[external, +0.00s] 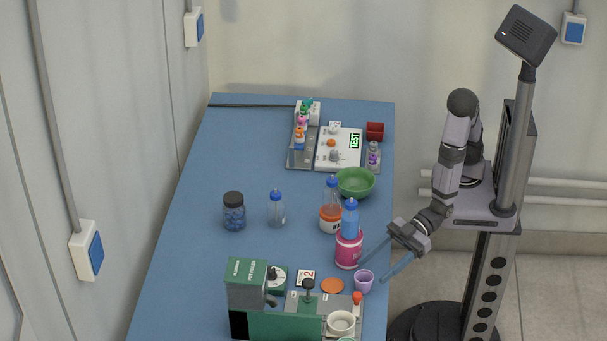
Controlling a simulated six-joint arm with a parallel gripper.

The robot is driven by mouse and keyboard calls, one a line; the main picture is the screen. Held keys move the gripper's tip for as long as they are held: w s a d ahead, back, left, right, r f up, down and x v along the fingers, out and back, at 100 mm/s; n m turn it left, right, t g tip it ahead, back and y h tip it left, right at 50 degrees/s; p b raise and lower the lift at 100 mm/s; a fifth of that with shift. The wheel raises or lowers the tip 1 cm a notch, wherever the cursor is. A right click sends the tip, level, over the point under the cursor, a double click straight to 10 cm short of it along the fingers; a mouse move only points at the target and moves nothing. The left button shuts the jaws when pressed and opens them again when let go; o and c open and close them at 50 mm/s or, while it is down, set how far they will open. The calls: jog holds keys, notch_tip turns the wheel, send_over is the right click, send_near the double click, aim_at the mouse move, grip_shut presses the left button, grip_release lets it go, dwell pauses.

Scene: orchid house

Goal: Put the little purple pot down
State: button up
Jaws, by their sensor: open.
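The little purple pot (364,283) stands upright on the blue table (190,250) close to its right edge, just right of a flat orange disc. My gripper (372,271) reaches in from the right with its two blue fingers spread apart. The fingertips show close to the pot's rim, one to its upper left and one to its right. Nothing is held between them. From this one view I cannot tell how high the fingers are above the table or whether they touch the pot.
A pink tub (348,252) with a blue-topped bottle stands just behind the pot. The green machine (270,318) and its white cup (341,323) are in front. An orange disc (332,286) lies left of the pot. A green bowl (355,183) stands farther back. The table's left side is mostly clear.

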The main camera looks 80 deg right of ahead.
aim_at(358, 283)
jog(key=shift+p+x, duration=0.55)
jog(key=shift+x, duration=2.05)
jog(key=shift+d+f, duration=0.1)
jog(key=c, duration=1.2)
jog(key=shift+r, duration=5.05)
